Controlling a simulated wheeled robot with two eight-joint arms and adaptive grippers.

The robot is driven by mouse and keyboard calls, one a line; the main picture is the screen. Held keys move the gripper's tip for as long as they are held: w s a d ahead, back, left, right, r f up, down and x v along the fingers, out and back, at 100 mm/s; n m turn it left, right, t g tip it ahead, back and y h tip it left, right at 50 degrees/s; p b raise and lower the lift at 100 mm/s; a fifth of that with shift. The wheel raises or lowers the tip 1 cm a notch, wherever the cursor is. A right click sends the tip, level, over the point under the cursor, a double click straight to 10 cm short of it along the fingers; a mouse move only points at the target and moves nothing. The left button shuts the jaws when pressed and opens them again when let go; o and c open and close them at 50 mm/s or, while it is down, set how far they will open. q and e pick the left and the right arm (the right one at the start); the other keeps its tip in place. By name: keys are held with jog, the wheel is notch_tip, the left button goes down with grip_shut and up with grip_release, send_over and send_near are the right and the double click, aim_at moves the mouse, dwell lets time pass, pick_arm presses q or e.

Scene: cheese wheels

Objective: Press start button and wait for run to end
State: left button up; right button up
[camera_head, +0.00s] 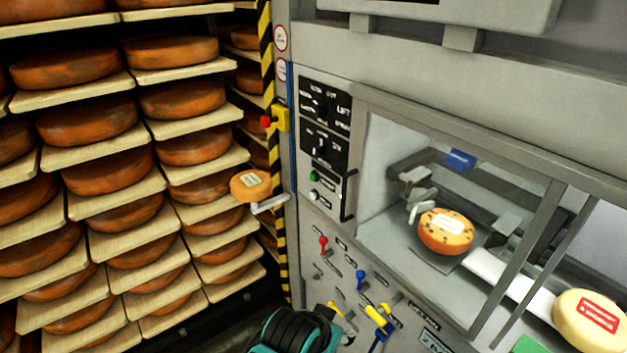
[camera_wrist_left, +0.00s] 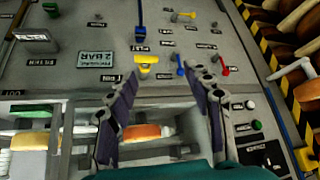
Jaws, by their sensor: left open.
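A green button (camera_head: 314,176) sits on the machine's grey control panel (camera_head: 325,195), above a white button (camera_head: 313,195). In the left wrist view, turned upside down, the green button (camera_wrist_left: 257,126) and white button (camera_wrist_left: 251,104) are right of my left gripper (camera_wrist_left: 165,82). That gripper is open and empty, its two fingers spread in front of the machine's face, apart from the buttons. In the head view only a teal and black part of my arm shows at the bottom. An orange cheese wheel (camera_head: 446,238) with a white label lies behind the machine window. My right gripper is out of view.
A red lever (camera_head: 323,243), a blue lever (camera_head: 360,276) and a yellow handle (camera_head: 378,316) stick out below the buttons. A small labelled wheel (camera_head: 251,186) sits by the striped post (camera_head: 277,215). Shelves of cheese wheels fill the left. A pale wheel (camera_head: 590,318) is at right.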

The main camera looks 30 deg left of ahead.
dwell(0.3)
pick_arm(q)
grip_shut()
dwell(1.2)
